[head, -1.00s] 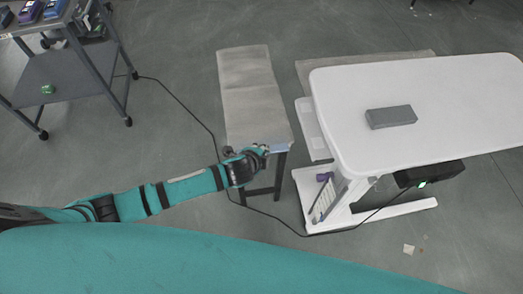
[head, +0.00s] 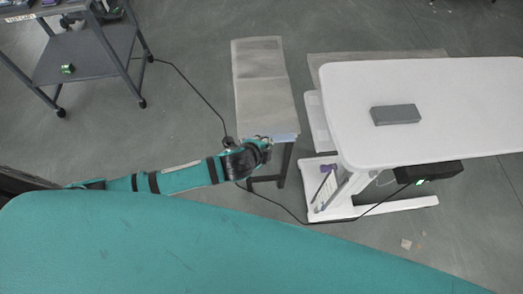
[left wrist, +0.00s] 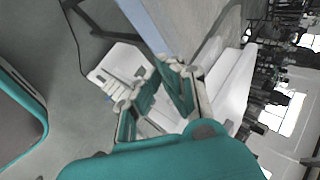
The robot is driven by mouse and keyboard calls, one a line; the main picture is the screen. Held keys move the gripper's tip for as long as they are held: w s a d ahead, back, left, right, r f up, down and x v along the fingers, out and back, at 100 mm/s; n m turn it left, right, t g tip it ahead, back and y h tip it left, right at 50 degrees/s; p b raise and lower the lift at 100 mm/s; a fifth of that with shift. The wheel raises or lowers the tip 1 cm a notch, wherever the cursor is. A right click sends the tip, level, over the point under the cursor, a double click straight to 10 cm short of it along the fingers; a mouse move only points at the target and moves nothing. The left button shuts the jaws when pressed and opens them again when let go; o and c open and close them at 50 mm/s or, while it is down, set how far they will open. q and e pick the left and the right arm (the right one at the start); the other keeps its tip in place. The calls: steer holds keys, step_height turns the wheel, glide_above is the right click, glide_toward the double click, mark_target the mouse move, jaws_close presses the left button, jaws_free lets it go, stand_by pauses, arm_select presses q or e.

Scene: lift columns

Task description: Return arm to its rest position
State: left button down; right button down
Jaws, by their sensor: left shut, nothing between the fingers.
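My left arm comes in from the left in the head view, and its gripper (head: 264,143) is at the near end of the grey bench. The left wrist view shows the two fingers of the gripper (left wrist: 157,95) close up, with nothing held between them. The gripper is shut. I cannot tell from the head view how far it is from the bench end. My right gripper is not in either view.
A grey-topped bench (head: 262,85) stands near the gripper. A white lift table (head: 450,100) with a grey block (head: 395,114) on it is to the right. A dark cart (head: 85,55) stands at upper left. A black cable (head: 190,88) crosses the floor.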

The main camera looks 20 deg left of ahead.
arm_select(q)
steer(key=s+a+f+n+g+y, duration=0.1)
steer(key=s+a+f+n, duration=0.25)
steer(key=f, duration=0.45)
steer(key=s+a+f+n+g, duration=0.2)
steer(key=s+a+f, duration=0.2)
steer(key=f, duration=0.4)
steer(key=s+a+f+n+g+y, duration=0.1)
steer(key=s+a+f+n, duration=0.25)
steer(key=f, duration=0.45)
steer(key=s+f+n+g, duration=0.1)
steer(key=s+f+n, duration=0.2)
steer(key=s, duration=1)
steer(key=s+a+f+n+g, duration=0.1)
steer(key=s+f+n+g, duration=0.1)
steer(key=s+f, duration=0.6)
steer(key=s+n, duration=0.1)
steer(key=s, duration=0.4)
steer(key=shift+s+g, duration=0.3)
steer(key=shift+f, duration=0.1)
